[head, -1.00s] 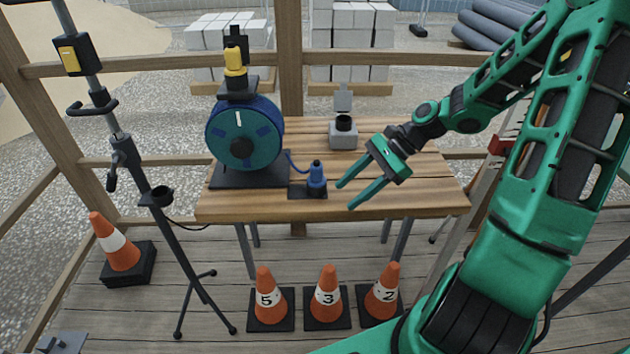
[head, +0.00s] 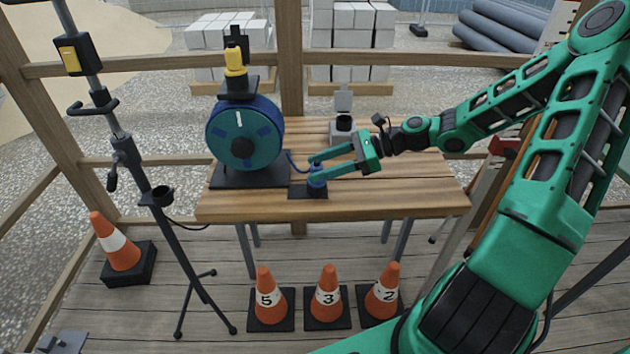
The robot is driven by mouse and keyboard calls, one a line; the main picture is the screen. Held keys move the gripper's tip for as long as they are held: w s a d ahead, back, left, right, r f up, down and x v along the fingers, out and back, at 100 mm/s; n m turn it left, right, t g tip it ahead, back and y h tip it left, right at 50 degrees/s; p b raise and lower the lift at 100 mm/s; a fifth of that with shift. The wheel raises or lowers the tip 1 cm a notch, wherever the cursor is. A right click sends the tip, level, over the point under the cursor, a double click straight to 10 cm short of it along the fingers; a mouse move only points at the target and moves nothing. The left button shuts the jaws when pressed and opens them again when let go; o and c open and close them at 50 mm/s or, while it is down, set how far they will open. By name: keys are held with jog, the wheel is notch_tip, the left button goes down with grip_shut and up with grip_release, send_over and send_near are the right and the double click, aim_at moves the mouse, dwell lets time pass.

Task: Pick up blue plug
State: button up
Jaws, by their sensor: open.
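The blue plug (head: 317,183) stands upright on a small dark base plate at the front middle of the wooden table, in the head view. A blue cord runs from it toward the cable reel (head: 228,133) on its left. My gripper (head: 313,170) is open and reaches in from the right, its two green fingers level at the plug. The fingertips cover the upper part of the plug, one finger on the far side and one on the near side. I cannot tell whether they touch it.
The wooden table (head: 410,200) is clear in front and to the right. A grey box with a raised lid (head: 342,133) stands behind my gripper. A black stand (head: 176,230) is left of the table. Orange cones (head: 328,293) stand on the floor in front.

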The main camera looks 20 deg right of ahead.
jog(key=shift+x, duration=2.6)
jog(key=shift+f, duration=0.15)
grip_shut()
